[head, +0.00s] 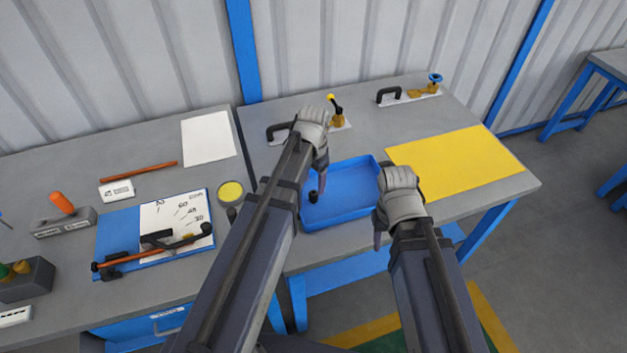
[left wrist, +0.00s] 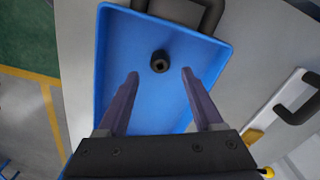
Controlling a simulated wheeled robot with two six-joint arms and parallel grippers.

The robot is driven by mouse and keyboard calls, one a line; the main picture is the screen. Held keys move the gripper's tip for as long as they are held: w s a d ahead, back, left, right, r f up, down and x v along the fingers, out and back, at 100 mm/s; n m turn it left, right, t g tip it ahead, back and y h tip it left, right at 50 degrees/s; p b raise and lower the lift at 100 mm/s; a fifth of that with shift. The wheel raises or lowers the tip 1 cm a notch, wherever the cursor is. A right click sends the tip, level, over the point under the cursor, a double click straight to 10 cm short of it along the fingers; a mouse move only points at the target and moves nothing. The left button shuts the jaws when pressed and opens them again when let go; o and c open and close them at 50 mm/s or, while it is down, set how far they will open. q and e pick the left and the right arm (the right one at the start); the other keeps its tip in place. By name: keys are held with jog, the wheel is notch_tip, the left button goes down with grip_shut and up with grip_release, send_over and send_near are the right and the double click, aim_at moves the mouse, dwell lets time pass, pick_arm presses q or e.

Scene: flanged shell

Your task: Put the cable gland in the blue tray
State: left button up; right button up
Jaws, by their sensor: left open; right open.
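The cable gland, which I take to be the small black cylindrical piece (head: 313,196), is in the blue tray (head: 345,210), near its left side. In the left wrist view the black piece (left wrist: 160,61) shows a round opening on top and rests on the floor of the tray (left wrist: 120,50). My left gripper (head: 321,184) is above the tray, open and apart from the piece. Its two fingers (left wrist: 158,85) point towards the piece with nothing between them. My right gripper (head: 379,238) is open at the tray's right edge and holds nothing that I see.
A yellow sheet (head: 455,163) lies right of the tray. Behind the tray stand a black-handled plate with a yellow-topped valve (head: 335,110) and another with a blue wheel (head: 435,80). A dark curved piece (left wrist: 212,14) overlaps the tray's edge in the left wrist view.

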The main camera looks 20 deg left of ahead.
aim_at(314, 192)
pick_arm(q)
notch_tip(314, 192, up, 7)
jog(key=p, duration=0.6)
jog(key=s+d+n+y, duration=0.1)
jog(key=s+d+n, duration=0.2)
jog(key=s+d, duration=0.7)
jog(key=s, duration=0.4)
jog(key=shift+d+b, duration=0.3)
jog(key=shift+s+f, duration=0.1)
